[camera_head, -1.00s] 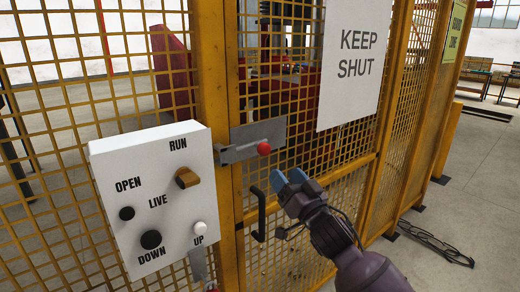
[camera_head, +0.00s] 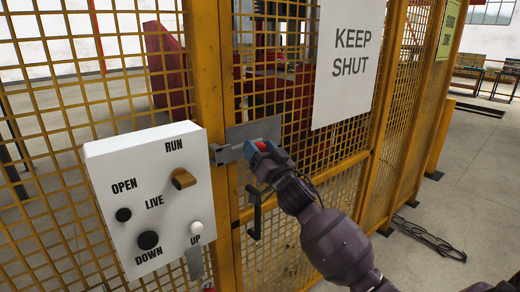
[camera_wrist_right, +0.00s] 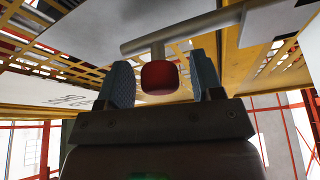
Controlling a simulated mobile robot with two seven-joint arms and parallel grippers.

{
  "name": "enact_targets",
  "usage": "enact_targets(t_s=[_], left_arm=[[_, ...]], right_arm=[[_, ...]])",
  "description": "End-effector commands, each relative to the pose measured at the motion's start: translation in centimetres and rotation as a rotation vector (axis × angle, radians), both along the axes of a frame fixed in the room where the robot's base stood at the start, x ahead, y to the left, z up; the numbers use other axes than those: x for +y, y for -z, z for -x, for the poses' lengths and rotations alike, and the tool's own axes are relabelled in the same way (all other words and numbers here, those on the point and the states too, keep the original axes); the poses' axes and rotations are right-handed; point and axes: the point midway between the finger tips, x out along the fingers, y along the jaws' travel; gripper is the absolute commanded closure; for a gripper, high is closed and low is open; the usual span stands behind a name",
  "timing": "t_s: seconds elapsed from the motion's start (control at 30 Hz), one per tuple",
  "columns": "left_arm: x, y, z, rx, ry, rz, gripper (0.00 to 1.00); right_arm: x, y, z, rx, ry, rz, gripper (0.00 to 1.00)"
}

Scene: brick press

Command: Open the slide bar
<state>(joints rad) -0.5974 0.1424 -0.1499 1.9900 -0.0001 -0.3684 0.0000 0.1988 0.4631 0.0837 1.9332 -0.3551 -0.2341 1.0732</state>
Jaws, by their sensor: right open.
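The slide bar (camera_head: 231,151) is a grey metal bolt on a plate across the yellow door frame, with a red knob on its right part. In the right wrist view the red knob (camera_wrist_right: 159,77) sits between the two open fingers (camera_wrist_right: 160,84), with gaps on both sides. The grey bar (camera_wrist_right: 185,33) runs across above the knob. The knob is partly hidden by the fingers in the head view. My left gripper is not in view.
A white control box (camera_head: 150,200) with a knob and several buttons is left of the bar. A black door handle (camera_head: 256,212) hangs below my right gripper. A KEEP SHUT sign (camera_head: 348,60) is on the yellow mesh door (camera_head: 395,140).

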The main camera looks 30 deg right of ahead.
Motion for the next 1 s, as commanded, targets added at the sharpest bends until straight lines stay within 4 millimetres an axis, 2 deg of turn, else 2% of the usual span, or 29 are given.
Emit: enact_targets(t_s=[0.1,0.5,0.63,0.9,1.0], left_arm=[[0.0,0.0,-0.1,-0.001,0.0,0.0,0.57],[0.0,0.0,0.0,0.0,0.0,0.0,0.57],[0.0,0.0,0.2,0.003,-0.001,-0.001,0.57],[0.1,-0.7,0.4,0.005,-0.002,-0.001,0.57],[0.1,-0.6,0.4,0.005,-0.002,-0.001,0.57]], right_arm=[[0.0,0.0,0.0,0.0,0.0,0.0,0.4],[0.0,0.0,0.0,0.0,0.0,0.0,1.0],[-0.3,0.0,0.0,0.001,0.001,0.002,1.0],[-4.4,0.0,-0.3,0.003,0.002,0.002,1.0],[-4.6,0.0,-0.3,0.0,0.0,0.001,1.0]])
